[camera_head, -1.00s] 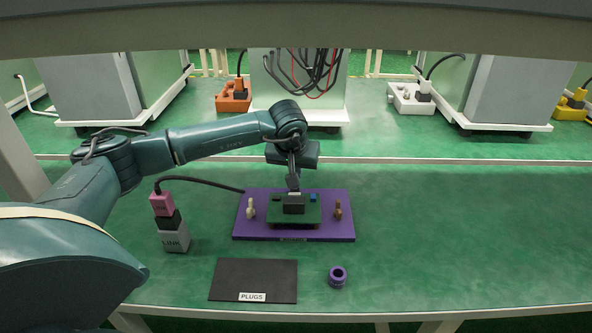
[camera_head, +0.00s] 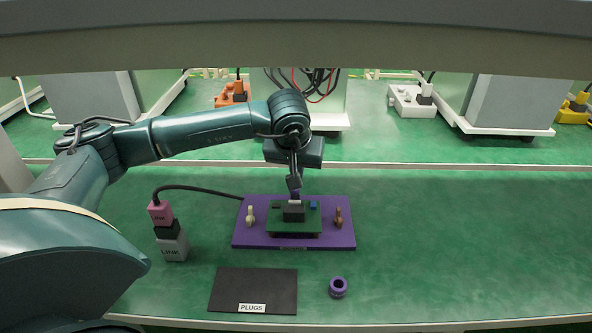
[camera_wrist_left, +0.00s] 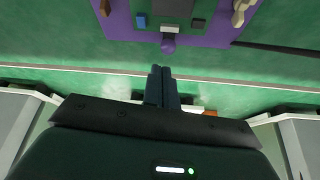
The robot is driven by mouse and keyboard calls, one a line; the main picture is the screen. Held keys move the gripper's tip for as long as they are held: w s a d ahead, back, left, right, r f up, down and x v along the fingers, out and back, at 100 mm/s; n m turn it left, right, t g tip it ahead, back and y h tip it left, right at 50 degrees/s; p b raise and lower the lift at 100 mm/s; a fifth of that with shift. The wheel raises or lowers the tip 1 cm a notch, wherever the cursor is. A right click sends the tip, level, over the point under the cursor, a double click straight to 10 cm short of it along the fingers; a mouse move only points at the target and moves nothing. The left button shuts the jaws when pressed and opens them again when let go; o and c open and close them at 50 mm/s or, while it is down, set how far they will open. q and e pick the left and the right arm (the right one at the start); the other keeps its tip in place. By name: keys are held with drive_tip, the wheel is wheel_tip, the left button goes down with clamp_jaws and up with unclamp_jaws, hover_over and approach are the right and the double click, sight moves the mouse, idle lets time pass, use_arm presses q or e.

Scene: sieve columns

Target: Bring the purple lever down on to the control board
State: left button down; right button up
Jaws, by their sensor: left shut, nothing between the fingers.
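The control board (camera_head: 310,229) is a green board with dark blocks and a small blue part, on a purple base plate (camera_head: 262,238). In the head view the lever is mostly hidden behind my gripper. My left gripper (camera_head: 294,184) is over the far side of the board, fingers together and empty. My right gripper is not in view.
A white peg (camera_head: 250,216) and a brown peg (camera_head: 338,217) flank the board. A pink and grey LINK plug stack (camera_head: 172,243) with a black cable stands left. A black PLUGS mat (camera_head: 254,288) and a purple ring (camera_head: 338,287) lie in front. The table's right side is clear.

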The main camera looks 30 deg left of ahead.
use_arm(q)
drive_tip(key=shift+s+d+r, duration=0.2)
drive_tip(key=shift+s+d, duration=0.05)
drive_tip(key=shift+s, duration=0.25)
drive_tip(key=shift+s+d+r, duration=0.2)
drive_tip(key=shift+s+d, duration=0.05)
drive_tip(key=shift+s, duration=0.25)
drive_tip(key=shift+s+d+r, duration=0.2)
drive_tip(key=shift+s+d, duration=0.05)
drive_tip(key=shift+s, duration=0.25)
